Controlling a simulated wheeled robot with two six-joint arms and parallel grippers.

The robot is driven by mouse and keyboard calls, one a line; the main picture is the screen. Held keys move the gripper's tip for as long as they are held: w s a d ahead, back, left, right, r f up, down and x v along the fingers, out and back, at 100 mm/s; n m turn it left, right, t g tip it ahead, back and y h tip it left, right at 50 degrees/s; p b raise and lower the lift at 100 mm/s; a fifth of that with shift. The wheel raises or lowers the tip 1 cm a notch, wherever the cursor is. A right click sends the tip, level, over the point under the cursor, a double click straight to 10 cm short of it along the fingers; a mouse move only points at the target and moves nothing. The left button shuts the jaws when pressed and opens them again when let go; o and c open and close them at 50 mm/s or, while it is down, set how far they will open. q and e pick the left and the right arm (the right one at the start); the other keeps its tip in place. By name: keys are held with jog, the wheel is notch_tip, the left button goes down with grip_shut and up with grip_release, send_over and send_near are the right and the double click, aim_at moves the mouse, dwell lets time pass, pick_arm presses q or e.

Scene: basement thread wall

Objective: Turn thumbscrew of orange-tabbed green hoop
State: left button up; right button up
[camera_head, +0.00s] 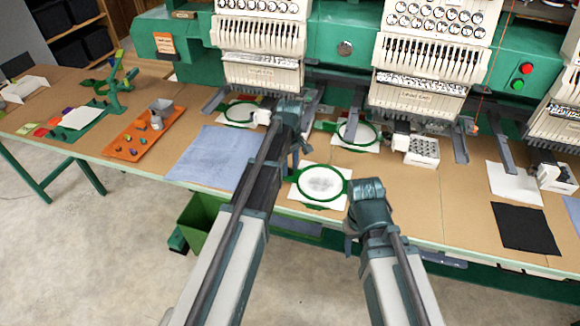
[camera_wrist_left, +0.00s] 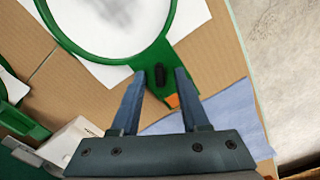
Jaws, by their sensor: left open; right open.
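The green hoop (camera_head: 345,194) lies on a white sheet at the front edge of the table, with grey-smudged white fabric inside its ring. In the left wrist view its green ring (camera_wrist_left: 98,58) fills the upper part. A green tab with a dark thumbscrew (camera_wrist_left: 160,76) and an orange end (camera_wrist_left: 172,100) extends from it. My left gripper (camera_wrist_left: 158,73) is open, its two fingers on either side of the thumbscrew, with visible gaps. In the head view my left gripper (camera_head: 296,163) is beside the hoop's left end. My right gripper (camera_head: 351,240) is open near the table's front edge, right of the hoop.
Other green hoops (camera_head: 358,133) sit under the embroidery machine (camera_head: 345,45) behind. A blue cloth (camera_head: 207,157) lies left, beyond it an orange tray (camera_head: 130,145) of small parts. A white box (camera_head: 422,152) and black cloth (camera_head: 525,229) are right. Brown table is clear between.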

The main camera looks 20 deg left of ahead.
aim_at(290, 170)
pick_arm(q)
jog(key=shift+r, duration=0.1)
notch_tip(290, 170, up, 14)
jog(key=p, duration=1.3)
jog(key=shift+f+p, duration=0.2)
jog(key=shift+p, duration=0.2)
jog(key=s+d+m+b, duration=0.1)
jog(key=s+d+m, duration=0.3)
jog(key=s, duration=0.4)
jog(key=s+d+f+m, duration=0.1)
jog(key=s+d+m, duration=0.3)
jog(key=s+m, duration=0.2)
jog(key=s+d+f+m+y+b, duration=0.1)
jog(key=s+d+m, duration=0.4)
jog(key=s, duration=0.5)
jog(key=shift+s+f+m+b, duration=0.2)
jog(key=shift+s+m+b, duration=0.1)
jog(key=shift+s, duration=0.05)
